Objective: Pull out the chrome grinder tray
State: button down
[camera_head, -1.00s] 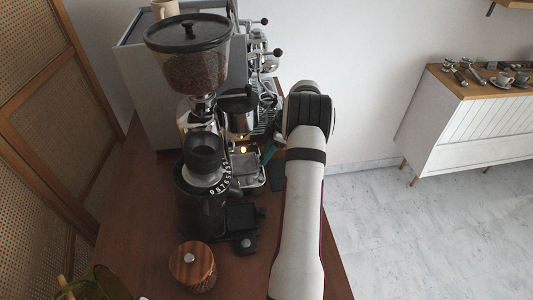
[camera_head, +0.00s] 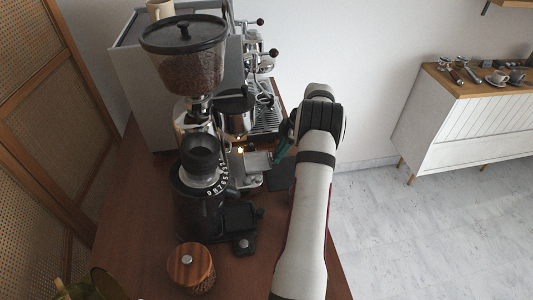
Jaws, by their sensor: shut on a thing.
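The chrome tray (camera_head: 257,161) shows as a small flat metal piece. It sticks out to the right at the lower part of the grinder (camera_head: 235,185), below a small warm light. My gripper (camera_head: 277,155), with teal fingers, is shut on the tray's right end. My arm comes up from the bottom right, and its wrist partly hides the gripper. The exact grip contact is small and hard to see.
A wooden-lidded jar (camera_head: 191,265) stands in front. A white sideboard (camera_head: 465,120) stands far right, with open floor between.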

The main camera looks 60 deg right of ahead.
jog(key=shift+s+d, duration=0.5)
jog(key=shift+s, duration=0.05)
jog(key=c, duration=0.6)
grip_release()
jog(key=v, duration=1.6)
